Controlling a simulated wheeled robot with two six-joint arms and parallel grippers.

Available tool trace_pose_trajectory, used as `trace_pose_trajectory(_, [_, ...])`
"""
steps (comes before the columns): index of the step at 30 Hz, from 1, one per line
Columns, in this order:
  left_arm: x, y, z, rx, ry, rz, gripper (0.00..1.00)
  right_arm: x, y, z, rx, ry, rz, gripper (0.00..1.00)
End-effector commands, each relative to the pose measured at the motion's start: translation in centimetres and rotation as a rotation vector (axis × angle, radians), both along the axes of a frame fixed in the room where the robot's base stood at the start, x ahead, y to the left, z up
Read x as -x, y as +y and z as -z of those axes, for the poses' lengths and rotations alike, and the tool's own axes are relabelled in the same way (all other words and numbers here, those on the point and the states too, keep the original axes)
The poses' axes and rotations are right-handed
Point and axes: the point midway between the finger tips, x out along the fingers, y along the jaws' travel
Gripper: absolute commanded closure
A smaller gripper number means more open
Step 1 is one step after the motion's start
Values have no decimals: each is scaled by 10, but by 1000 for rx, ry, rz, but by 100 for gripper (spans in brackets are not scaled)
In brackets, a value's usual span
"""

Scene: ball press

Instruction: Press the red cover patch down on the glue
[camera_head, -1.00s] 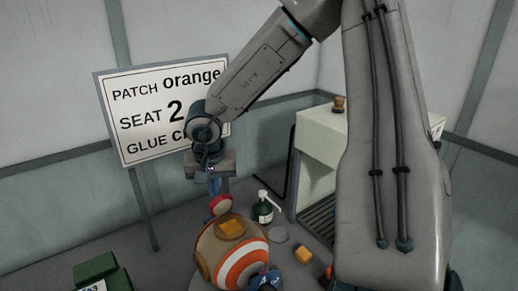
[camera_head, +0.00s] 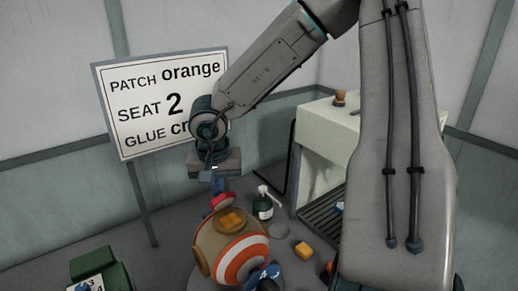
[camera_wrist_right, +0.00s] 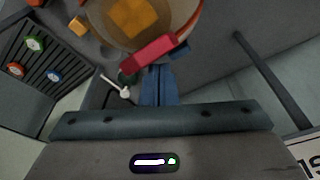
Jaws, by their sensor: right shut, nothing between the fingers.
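The red cover patch (camera_head: 221,201) sits at the upper back edge of a tan ball (camera_head: 205,246) with orange and white stripes. In the right wrist view it is a red slab (camera_wrist_right: 148,56) lying across the tips of my fingers, at the ball's edge. My right gripper (camera_head: 219,185) is shut, with its blue fingers (camera_wrist_right: 158,84) just above the patch. Whether they touch the patch, I cannot tell. Any glue under the patch is hidden. An orange square patch (camera_head: 232,219) is on the ball's top. My left gripper is not in view.
A slatted rack (camera_wrist_right: 45,57) holds round coloured pieces beside a pale cabinet (camera_head: 322,139). A sign (camera_head: 150,137) stands behind. A green box (camera_head: 97,270) is at lower left.

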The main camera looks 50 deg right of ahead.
Motion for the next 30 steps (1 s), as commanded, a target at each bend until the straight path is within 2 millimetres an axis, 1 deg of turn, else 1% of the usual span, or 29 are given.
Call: trace_pose_trajectory(30, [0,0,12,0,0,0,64,37,12,-7,-1,-1,0,100])
